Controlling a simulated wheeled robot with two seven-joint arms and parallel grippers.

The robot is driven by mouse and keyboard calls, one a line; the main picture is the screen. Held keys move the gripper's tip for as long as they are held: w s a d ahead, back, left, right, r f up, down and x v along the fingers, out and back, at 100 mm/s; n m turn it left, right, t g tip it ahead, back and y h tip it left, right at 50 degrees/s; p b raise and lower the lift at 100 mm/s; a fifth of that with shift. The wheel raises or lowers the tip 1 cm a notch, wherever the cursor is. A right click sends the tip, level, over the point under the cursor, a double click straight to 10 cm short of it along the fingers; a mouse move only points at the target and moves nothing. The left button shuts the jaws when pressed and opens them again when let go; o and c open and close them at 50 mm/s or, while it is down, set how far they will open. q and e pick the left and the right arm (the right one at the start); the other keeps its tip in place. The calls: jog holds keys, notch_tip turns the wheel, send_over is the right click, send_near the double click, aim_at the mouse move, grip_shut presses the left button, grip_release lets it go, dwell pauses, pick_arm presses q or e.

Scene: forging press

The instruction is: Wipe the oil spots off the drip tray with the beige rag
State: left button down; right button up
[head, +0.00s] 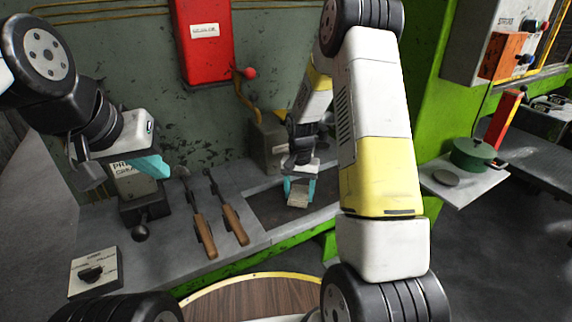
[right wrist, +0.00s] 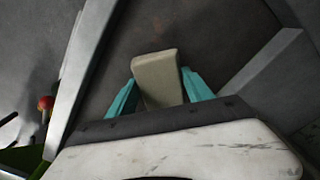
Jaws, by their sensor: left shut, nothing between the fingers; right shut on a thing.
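The beige rag (head: 298,197) is a small block-like pad between the teal fingers of my right gripper (head: 299,188), which is shut on it. The rag also shows in the right wrist view (right wrist: 158,78), between the two fingers. My right gripper is over the dark, recessed drip tray (head: 264,208); I cannot tell whether the rag touches the surface. My right arm hides the tray's right side. My left gripper (head: 152,167) is shut and empty, at the left above the bench.
Two wooden-handled tools (head: 204,235) lie on the bench left of the tray. A grease box (head: 140,190) stands under my left gripper. A red box (head: 204,42) hangs on the back wall. A green pot (head: 473,154) sits on a side shelf at right.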

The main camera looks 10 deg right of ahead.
jog(key=shift+w+d+r, duration=0.15)
jog(key=shift+d+r, duration=0.05)
jog(key=shift+r, duration=3.75)
